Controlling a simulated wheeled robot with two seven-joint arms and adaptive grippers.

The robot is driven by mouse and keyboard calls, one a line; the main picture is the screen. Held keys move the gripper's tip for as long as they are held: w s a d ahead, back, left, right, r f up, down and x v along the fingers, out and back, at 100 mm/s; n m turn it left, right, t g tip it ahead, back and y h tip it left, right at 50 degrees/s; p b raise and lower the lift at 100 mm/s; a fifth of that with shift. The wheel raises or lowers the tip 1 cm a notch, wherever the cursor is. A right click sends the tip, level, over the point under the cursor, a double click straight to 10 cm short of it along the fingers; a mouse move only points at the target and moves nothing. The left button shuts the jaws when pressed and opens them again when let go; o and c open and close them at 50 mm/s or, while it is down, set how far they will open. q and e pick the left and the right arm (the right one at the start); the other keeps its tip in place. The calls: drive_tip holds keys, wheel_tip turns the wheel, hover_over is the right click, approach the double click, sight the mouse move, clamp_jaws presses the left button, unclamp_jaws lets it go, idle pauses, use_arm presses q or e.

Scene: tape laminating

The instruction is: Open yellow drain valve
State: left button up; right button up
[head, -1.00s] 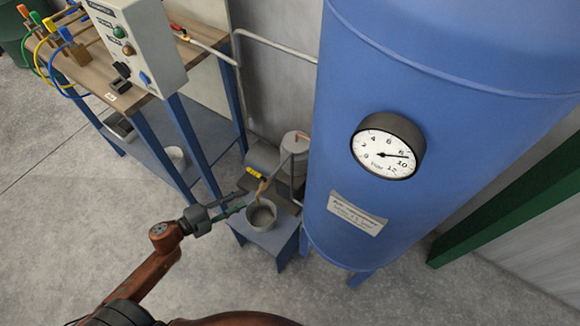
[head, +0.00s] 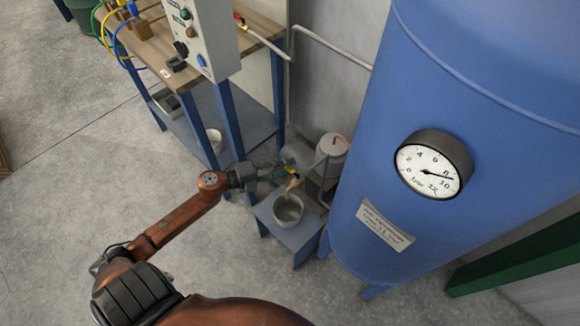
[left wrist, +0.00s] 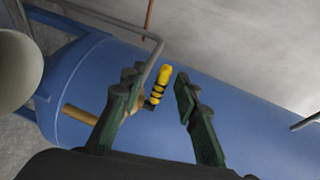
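The yellow drain valve handle (head: 293,171) is small, just above a bucket at the lower left of the blue tank (head: 375,220). In the left wrist view the ribbed yellow handle (left wrist: 161,84) shows between the fingers of my left gripper (left wrist: 158,80), with a gap on the right side. The left gripper is open; whether its left finger touches the handle I cannot tell. In the head view my left gripper (head: 283,170) reaches the valve from the left and partly hides it. A brass pipe (left wrist: 80,114) shows beside the left finger. My right gripper is not in view.
A grey bucket (head: 288,211) stands on a small blue stand (head: 296,240) under the valve. A pale pipe (head: 335,52) runs along the wall. A workbench (head: 190,68) with a control box (head: 207,35) stands to the left. The floor in front is clear.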

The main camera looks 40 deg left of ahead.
use_arm(q)
drive_tip(key=shift+w+d, duration=0.15)
drive_tip(key=shift+w, duration=0.1)
drive_tip(key=shift+c, duration=0.3)
clamp_jaws()
idle(0.4)
